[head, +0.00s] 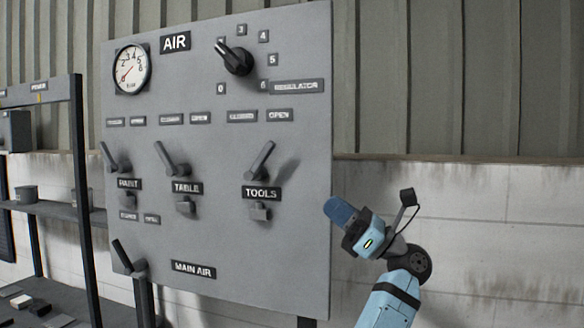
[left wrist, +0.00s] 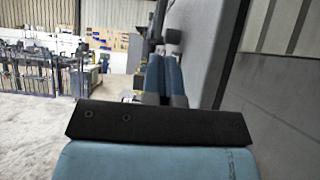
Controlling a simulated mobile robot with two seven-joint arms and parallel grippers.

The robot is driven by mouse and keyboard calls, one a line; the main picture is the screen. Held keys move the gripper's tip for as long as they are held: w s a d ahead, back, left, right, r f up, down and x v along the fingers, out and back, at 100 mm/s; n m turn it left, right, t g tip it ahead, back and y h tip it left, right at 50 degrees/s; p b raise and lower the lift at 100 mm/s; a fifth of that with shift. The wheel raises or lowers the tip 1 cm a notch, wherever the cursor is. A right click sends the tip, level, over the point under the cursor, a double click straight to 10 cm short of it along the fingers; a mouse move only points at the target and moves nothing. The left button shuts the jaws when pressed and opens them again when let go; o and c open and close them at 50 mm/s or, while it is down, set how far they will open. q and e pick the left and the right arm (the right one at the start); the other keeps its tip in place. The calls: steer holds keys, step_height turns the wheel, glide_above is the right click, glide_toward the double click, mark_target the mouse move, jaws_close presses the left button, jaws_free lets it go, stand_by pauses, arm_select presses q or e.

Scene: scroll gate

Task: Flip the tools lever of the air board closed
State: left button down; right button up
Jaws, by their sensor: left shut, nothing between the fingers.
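The grey air board (head: 215,240) fills the middle of the head view. Its tools lever (head: 261,158) is dark, sits above the TOOLS label (head: 262,193), and tilts up and to the right, toward the OPEN label (head: 280,115). The CLOSED label (head: 242,116) is up and left of it. My left gripper (head: 336,208) is at the board's right edge, right of and below the tools lever, apart from it. Its blue fingers are shut and empty. The fingers (left wrist: 158,75) also show in the left wrist view, alongside the board face (left wrist: 205,50). My right gripper is not in view.
The paint lever (head: 108,156) and table lever (head: 165,155) tilt up-left beside the tools lever. The regulator knob (head: 238,60) protrudes above, and the main air lever (head: 123,256) sits lower left. A shelf rack (head: 80,160) stands at left. Room right of the board is free.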

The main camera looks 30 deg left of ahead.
mark_target(267, 157)
arm_select(q)
steer(key=shift+s+a+r, duration=0.1)
steer(key=shift+s+a, duration=0.05)
steer(key=p+x, duration=0.4)
steer(key=x, duration=0.8)
steer(key=shift+r+p, duration=0.2)
steer(key=shift+p, duration=0.15)
steer(key=shift+x, duration=0.85)
steer(key=shift+a+f, duration=0.1)
steer(key=shift+f, duration=0.1)
steer(key=shift+a, duration=0.1)
